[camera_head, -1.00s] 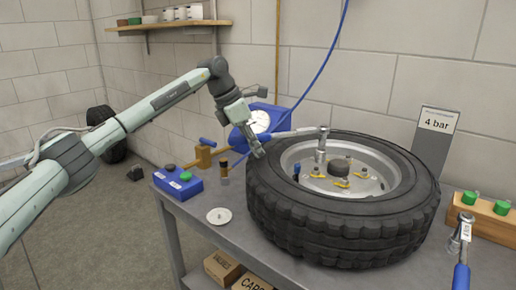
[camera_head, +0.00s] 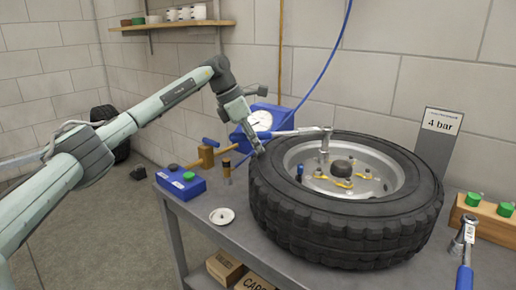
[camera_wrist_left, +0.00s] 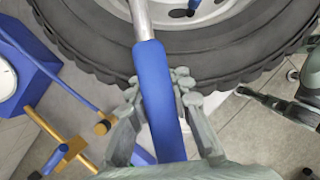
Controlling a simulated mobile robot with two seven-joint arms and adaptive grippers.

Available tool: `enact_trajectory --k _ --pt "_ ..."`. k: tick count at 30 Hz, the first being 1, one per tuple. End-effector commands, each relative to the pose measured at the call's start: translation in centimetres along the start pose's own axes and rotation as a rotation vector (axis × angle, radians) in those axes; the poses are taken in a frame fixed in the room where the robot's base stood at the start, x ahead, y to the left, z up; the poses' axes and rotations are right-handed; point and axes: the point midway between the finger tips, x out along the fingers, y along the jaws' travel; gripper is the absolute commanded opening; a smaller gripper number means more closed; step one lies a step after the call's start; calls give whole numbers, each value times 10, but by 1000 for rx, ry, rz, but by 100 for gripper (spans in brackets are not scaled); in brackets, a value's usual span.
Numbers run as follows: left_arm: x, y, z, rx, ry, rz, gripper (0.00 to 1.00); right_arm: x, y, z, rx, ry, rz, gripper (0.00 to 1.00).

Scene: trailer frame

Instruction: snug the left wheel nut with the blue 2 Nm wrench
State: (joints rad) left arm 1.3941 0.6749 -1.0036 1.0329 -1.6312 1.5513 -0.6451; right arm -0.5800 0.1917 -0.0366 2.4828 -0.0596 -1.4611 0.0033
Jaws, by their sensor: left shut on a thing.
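My left gripper (camera_head: 258,147) is shut on the blue handle of a wrench (camera_wrist_left: 160,95), which also shows in the head view (camera_head: 290,133). The handle runs between its fingers (camera_wrist_left: 160,88) in the left wrist view. The wrench's metal shaft reaches over the tyre (camera_head: 340,235), and its head with a socket (camera_head: 324,152) points down at the left part of the wheel rim (camera_head: 395,180). The socket hides the nut under it, so I cannot tell how it sits. The wrench's marking is not readable. My right gripper does not show.
A blue gauge box (camera_head: 270,115) and a "4 bar" sign (camera_head: 438,130) stand behind the tyre. A blue button box (camera_head: 181,183) and a white disc (camera_head: 222,216) lie left.

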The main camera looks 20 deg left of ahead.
Motion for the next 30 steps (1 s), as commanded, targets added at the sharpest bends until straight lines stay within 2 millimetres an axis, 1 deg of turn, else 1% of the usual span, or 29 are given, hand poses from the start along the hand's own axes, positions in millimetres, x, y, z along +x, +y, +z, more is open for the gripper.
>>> enact_trajectory --k 21,30 --pt "-2 27 3 118 1 -52 0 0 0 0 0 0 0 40" --pt "-2 29 3 129 1 -56 0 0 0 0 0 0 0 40"
